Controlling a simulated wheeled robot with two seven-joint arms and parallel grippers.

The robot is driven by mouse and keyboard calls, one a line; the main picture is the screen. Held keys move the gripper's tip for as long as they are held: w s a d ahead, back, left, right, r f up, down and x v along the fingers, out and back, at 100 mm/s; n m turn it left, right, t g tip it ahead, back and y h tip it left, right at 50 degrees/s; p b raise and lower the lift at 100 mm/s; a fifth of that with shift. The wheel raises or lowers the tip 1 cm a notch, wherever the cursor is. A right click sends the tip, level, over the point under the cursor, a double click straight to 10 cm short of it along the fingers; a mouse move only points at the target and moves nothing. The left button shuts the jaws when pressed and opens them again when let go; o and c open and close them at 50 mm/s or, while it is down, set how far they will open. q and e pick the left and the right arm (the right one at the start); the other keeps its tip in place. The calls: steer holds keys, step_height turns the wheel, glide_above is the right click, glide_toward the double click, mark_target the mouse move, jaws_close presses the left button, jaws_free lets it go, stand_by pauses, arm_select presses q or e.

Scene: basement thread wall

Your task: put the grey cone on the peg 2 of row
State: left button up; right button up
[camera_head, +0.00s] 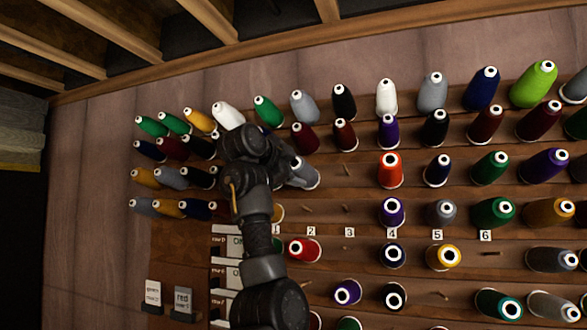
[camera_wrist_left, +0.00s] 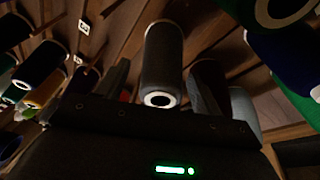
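The grey cone (camera_head: 305,174) is on the wall right of my left gripper (camera_head: 284,170), which partly hides it in the head view. In the left wrist view the grey cone (camera_wrist_left: 163,60) points its pale holed tip at the camera. The two dark fingers of the left gripper (camera_wrist_left: 160,78) stand on either side of it, with narrow gaps showing, so the gripper looks open around it. A bare peg (camera_head: 307,208) sits below the cone, above number tag 2 (camera_head: 311,231). My right gripper is not in view.
Bare pegs show at column 3 (camera_head: 347,170). A red cone (camera_head: 303,249) sits below tag 2, and an orange-red cone (camera_head: 390,168) stands to the right. Row cards (camera_head: 226,242) are partly behind my left arm. Many other cones crowd the wall.

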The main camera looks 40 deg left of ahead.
arm_select(q)
steer(key=shift+o, duration=0.2)
steer(key=shift+s+b, duration=0.45)
steer(key=shift+b, duration=0.1)
steer(key=s+d+r+b, duration=0.1)
steer(key=s+b, duration=0.4)
steer(key=s, duration=0.4)
steer(key=shift+s+r, duration=0.35)
steer(key=shift+s, duration=0.05)
